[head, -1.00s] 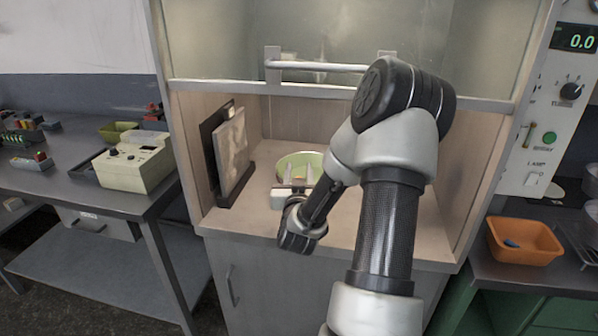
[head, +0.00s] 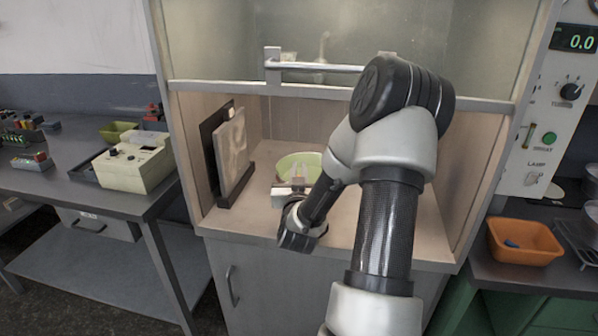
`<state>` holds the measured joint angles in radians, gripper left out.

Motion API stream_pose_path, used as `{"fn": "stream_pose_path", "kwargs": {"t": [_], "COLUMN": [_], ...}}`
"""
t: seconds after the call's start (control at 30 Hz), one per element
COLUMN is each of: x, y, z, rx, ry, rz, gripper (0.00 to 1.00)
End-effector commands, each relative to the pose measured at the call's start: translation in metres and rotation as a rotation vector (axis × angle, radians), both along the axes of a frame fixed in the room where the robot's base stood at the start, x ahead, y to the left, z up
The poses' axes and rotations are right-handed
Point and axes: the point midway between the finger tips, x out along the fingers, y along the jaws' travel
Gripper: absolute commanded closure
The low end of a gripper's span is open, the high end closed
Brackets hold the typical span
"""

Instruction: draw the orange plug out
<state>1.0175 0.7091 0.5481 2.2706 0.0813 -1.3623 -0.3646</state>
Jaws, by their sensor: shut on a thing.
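My gripper (head: 299,174) reaches into the hood, its two fingers pointing away from me at the near side of a pale green round pan (head: 312,160). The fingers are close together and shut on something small. I cannot make out what it is or its colour. My wrist and forearm hide the near and right parts of the pan. I cannot make out an orange plug in this view, and whether the fingers touch the pan is unclear.
A dark rack with an upright panel (head: 233,155) stands left of the pan. Open hood floor lies in front of the rack. An orange tray (head: 524,243) is on the right-hand bench.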

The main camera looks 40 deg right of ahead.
Motion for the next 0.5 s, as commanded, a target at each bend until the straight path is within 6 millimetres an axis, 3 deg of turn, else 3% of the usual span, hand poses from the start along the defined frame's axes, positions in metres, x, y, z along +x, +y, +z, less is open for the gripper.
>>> {"fn": "stream_pose_path", "kwargs": {"t": [0.5], "x": [0.0001], "y": [0.0005], "z": [0.0072], "rx": [0.001], "ry": [0.000], "rz": [0.001], "gripper": [1.00]}}
